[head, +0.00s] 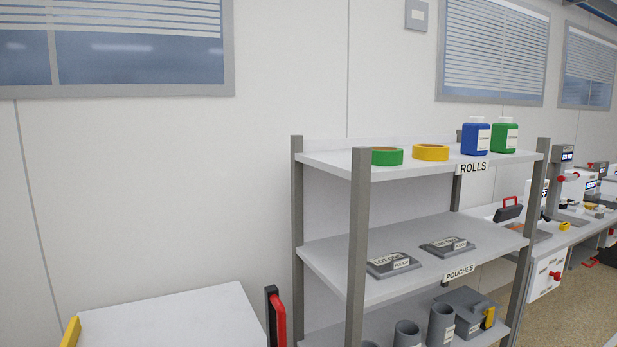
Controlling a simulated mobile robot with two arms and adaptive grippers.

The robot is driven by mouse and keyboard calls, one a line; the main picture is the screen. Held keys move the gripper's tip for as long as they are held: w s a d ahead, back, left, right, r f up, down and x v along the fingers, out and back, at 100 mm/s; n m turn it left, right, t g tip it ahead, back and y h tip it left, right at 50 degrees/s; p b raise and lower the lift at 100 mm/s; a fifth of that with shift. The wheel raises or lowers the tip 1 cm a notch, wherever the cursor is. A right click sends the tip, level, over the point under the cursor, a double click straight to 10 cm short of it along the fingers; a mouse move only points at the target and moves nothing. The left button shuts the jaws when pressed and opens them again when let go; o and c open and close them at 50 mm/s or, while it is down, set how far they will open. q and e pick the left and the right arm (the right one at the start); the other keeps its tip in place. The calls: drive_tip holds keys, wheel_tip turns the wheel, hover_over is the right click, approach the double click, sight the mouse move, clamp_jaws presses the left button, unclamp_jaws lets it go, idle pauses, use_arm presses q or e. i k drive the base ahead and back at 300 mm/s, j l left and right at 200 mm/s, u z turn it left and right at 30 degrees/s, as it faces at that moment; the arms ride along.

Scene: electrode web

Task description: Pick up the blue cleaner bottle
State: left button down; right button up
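The blue cleaner bottle (475,138) stands upright on the top shelf of a grey rack, above the ROLLS label. It has a white label on its right side. A green bottle (504,137) of similar shape stands close to its right. Neither of my grippers shows in the head view.
The top shelf (340,159) also holds a green tape roll (387,156) and a yellow tape roll (430,152). Grey pouches (394,264) lie on the middle shelf. A grey rack post (357,250) rises at the front. A white surface (175,320) stands left of the rack.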

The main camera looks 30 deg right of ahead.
sight(476, 141)
drive_tip(key=z, duration=1.8)
